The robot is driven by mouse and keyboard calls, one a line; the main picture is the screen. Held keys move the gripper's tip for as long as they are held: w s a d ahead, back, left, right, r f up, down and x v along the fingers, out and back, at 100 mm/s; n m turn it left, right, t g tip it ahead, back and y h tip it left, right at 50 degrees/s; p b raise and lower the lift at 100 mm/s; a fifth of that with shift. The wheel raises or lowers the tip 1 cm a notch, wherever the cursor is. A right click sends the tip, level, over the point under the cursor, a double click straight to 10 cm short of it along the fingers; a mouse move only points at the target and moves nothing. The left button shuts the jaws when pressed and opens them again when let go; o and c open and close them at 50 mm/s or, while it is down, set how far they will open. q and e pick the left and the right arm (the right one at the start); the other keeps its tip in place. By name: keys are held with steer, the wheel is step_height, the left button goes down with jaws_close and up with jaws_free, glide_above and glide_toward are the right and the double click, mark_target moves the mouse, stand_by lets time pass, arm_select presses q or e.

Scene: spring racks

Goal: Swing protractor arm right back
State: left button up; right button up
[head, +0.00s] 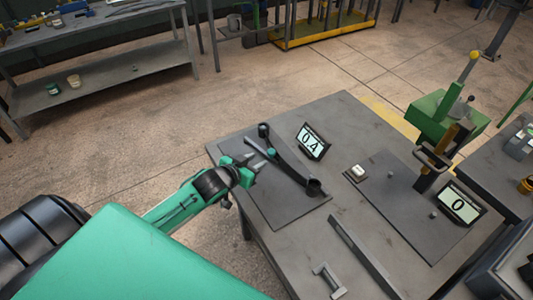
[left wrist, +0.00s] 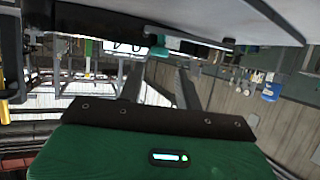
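The protractor arm (head: 287,165) is a dark bar lying diagonally over a dark base plate (head: 262,200) on the grey table. It has a round black end at the back and a round dark hub at the front. A small teal knob (head: 272,152) sits by the bar; it also shows in the left wrist view (left wrist: 158,51). My left gripper (head: 262,158) is at the left side of the bar, facing the knob. Its two fingers stand apart in the left wrist view, with the knob beyond or between them; contact cannot be told. My right gripper is not in view.
A display (head: 312,142) reading 0.4 stands behind the bar. To the right, a second plate (head: 402,210) carries a yellow-handled device and another display (head: 461,205) reading 0. A long dark bar (head: 362,257) and a small bracket (head: 329,280) lie at the front.

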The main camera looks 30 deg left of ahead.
mark_target(269, 154)
arm_select(q)
steer(key=p+x, duration=0.1)
steer(key=x, duration=0.5)
steer(key=shift+w, duration=0.25)
jaws_close()
